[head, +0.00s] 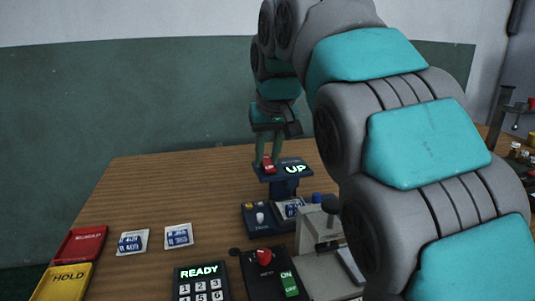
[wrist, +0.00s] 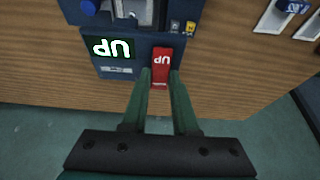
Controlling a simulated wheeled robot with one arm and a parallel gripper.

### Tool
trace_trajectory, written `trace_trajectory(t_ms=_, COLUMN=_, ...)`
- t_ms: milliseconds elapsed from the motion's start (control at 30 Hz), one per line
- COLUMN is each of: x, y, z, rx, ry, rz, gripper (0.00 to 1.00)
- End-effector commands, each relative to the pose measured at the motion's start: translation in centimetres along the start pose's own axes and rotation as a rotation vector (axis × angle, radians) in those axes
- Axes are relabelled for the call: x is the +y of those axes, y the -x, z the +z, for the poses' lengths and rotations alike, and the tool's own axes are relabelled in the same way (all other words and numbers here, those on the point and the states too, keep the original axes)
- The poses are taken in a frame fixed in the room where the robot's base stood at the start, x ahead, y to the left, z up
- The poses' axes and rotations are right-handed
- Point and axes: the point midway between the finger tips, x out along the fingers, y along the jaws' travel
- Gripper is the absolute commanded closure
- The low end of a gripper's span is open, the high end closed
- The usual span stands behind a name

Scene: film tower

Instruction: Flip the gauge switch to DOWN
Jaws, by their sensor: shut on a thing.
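The gauge switch (head: 268,164) is a red rocker on a dark blue gauge unit (head: 284,187) at the far edge of the wooden table. In the wrist view the red switch (wrist: 161,66) shows the word UP upside down. The gauge's lit display (wrist: 112,47) also reads UP, and it shows UP in the head view (head: 295,169). My gripper (wrist: 159,78) has its two green fingers closed around the sides of the red switch. In the head view my gripper (head: 268,158) reaches down onto the switch from above. The lower part of the switch is partly between the fingers.
In front of the gauge are a READY keypad (head: 201,283) and a dark box (head: 268,275) with a red knob and a green ON switch. A red tray (head: 80,245), yellow HOLD tray (head: 66,283) and two white packets lie left. My arm hides the right side.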

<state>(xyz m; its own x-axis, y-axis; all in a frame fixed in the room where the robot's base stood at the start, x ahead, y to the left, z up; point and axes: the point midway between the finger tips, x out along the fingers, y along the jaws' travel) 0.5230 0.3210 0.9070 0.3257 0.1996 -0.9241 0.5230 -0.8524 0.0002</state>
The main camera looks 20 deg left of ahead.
Motion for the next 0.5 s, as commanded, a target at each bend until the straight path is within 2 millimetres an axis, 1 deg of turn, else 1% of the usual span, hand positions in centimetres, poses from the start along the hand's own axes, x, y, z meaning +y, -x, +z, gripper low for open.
trace_trajectory(t_ms=500, x=-0.07, y=0.20, z=-0.28, rx=-0.031, ry=0.001, rz=-0.001, gripper=1.00)
